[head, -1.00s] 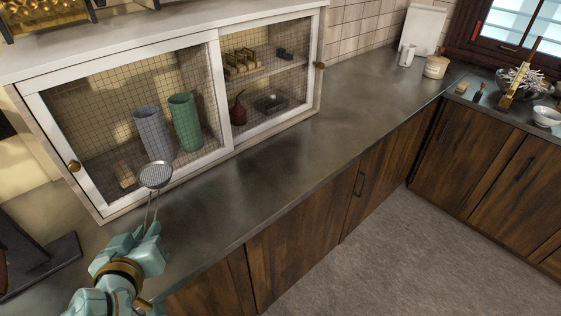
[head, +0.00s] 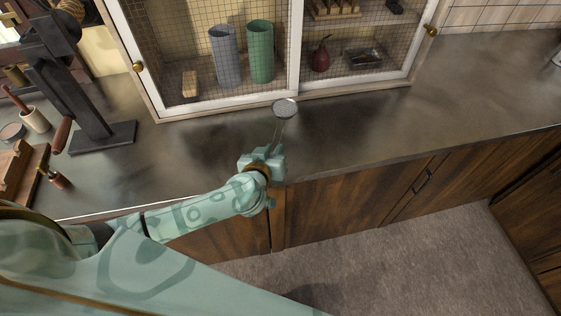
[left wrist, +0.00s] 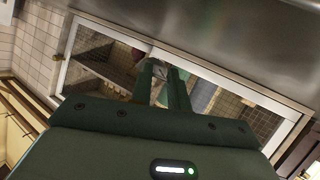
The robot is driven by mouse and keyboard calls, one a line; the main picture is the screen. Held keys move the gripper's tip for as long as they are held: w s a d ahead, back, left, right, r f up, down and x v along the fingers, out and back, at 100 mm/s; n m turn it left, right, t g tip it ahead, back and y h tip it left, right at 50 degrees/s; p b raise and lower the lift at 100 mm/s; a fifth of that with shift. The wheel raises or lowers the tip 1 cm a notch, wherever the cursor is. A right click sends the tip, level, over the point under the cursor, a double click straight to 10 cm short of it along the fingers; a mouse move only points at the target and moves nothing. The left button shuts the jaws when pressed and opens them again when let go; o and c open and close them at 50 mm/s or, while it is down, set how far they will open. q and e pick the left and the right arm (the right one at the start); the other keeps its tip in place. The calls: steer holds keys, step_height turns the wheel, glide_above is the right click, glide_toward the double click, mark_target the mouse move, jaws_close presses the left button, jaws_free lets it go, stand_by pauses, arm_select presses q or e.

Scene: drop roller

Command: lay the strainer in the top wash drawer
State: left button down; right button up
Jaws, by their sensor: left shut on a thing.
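The strainer (head: 286,108) has a round metal mesh bowl and a thin two-wire handle. My left gripper (head: 266,157) is shut on the handle end in the head view, with the bowl pointing away from me toward the mesh-front cabinet. The bowl shows against the cabinet's lower edge, above the counter. The left wrist view shows my left gripper's two fingers (left wrist: 161,88) close together; what lies between them there is hard to make out. I cannot identify the top wash drawer among the wooden fronts below the counter. My right gripper is not in view.
The mesh-front cabinet (head: 293,50) stands on the counter (head: 365,120), holding a grey cup (head: 225,60) and a green cup (head: 260,55). A black press-like stand (head: 95,115) is at left. Wooden fronts (head: 345,205) line the counter below.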

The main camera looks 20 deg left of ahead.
arm_select(q)
steer(key=shift+w+d+f+b, duration=0.2)
steer(key=shift+w+d+f, duration=0.15)
steer(key=shift+f, duration=0.2)
steer(key=shift+w+d+f+b, duration=0.25)
steer(key=shift+w+f, duration=0.1)
steer(key=shift+f, duration=0.15)
step_height(320, 180, down, 4)
steer(key=shift+w+r+b, duration=0.1)
steer(key=shift+r+b, duration=0.1)
steer(key=shift+b, duration=0.9)
steer(key=shift+r, duration=0.2)
steer(key=shift+f, duration=0.15)
steer(key=c, duration=1.6)
jaws_free()
